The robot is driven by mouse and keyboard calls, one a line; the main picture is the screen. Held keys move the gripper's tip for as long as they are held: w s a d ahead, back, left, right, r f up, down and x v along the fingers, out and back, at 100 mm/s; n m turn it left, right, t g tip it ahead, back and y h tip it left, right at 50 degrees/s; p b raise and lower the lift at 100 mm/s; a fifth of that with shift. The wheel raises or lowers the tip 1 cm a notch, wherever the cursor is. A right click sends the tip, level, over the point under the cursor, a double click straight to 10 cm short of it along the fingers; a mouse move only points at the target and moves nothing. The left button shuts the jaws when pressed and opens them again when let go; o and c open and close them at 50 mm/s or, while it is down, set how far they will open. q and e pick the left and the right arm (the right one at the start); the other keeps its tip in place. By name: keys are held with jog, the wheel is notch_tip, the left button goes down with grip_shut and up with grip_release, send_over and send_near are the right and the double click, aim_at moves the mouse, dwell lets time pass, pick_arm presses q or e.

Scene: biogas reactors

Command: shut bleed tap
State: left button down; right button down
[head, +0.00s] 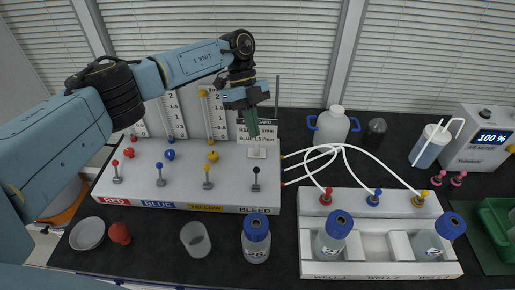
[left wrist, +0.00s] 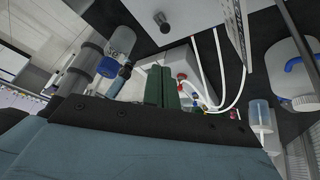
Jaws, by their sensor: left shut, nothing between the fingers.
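The bleed tap (head: 256,184) is a small black-knobbed lever on a grey post, standing upright at the right end of the white panel (head: 130,191), behind the BLEED label (head: 257,210). In the left wrist view a dark knob (left wrist: 162,20), likely this tap, shows on a white surface near the top. My left gripper (head: 252,130) has green fingers that are shut and empty. It points down above the back right of the panel, behind the bleed tap and apart from it. Its fingers also show in the left wrist view (left wrist: 162,85). My right gripper is not in view.
Red (head: 116,173), blue (head: 160,176) and yellow (head: 207,178) levers stand left of the bleed tap. A blue-capped bottle (head: 256,240) stands in front of the panel, beside an empty cup (head: 196,240). The white well rack (head: 378,270) is at right, with white tubes (head: 372,160) behind it.

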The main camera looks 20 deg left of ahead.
pick_arm(q)
jog(key=v, duration=0.3)
jog(key=shift+w+r, duration=0.1)
jog(key=shift+r, duration=0.2)
